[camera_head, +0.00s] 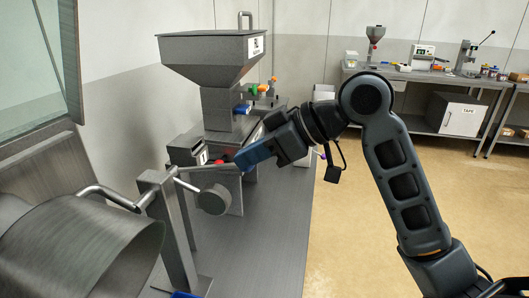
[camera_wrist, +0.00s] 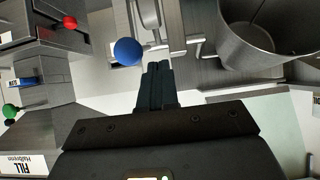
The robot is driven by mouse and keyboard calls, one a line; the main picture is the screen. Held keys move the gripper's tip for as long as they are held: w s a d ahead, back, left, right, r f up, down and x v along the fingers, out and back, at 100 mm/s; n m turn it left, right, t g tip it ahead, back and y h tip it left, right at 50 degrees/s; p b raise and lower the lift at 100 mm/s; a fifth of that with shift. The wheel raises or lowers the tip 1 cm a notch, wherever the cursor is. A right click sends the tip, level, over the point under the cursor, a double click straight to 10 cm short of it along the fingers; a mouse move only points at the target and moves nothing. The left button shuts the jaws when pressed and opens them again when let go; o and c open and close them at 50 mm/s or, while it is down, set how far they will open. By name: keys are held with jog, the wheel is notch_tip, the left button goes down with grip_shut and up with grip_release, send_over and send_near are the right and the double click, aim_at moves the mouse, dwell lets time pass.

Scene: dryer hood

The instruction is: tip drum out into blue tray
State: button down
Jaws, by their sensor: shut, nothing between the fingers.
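The drum (camera_head: 85,250) is a grey metal cylinder at the lower left of the head view. Its open end (camera_wrist: 268,32) shows at the upper right of the wrist view, with bare grey wall visible inside. A strip of the blue tray (camera_head: 184,295) shows at the bottom edge of the head view; most of it is out of frame. My gripper (camera_head: 238,162) is shut and empty, beside the drum's post and above the bench. In the wrist view, a blue ball knob (camera_wrist: 127,52) lies just left of my fingertips (camera_wrist: 157,66), with no clear contact.
A grey post (camera_head: 168,232) with a bent bar stands beside the drum. A hopper (camera_head: 212,55) and a dark box with a red knob (camera_head: 220,162) stand behind my gripper. A glass sash (camera_head: 35,75) rises at left. The bench (camera_head: 262,240) is clear at right.

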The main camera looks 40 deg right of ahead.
aim_at(220, 192)
jog(key=shift+w+a+f+b, duration=0.45)
jog(key=shift+w+f+b, duration=0.15)
jog(key=shift+f, duration=0.5)
jog(key=shift+w+a+f+b, duration=0.45)
jog(key=shift+w+f+b, duration=0.15)
jog(key=shift+f, duration=0.5)
jog(key=shift+w+a+f+b, duration=0.45)
jog(key=shift+w+f+b, duration=0.15)
jog(key=shift+f, duration=0.5)
jog(key=shift+f, duration=0.15)
jog(key=f+t+b, duration=0.1)
jog(key=f+b, duration=0.1)
jog(key=b, duration=0.2)
jog(key=shift+y+b, duration=0.35)
jog(key=shift+y, duration=0.05)
jog(key=shift+r, duration=0.25)
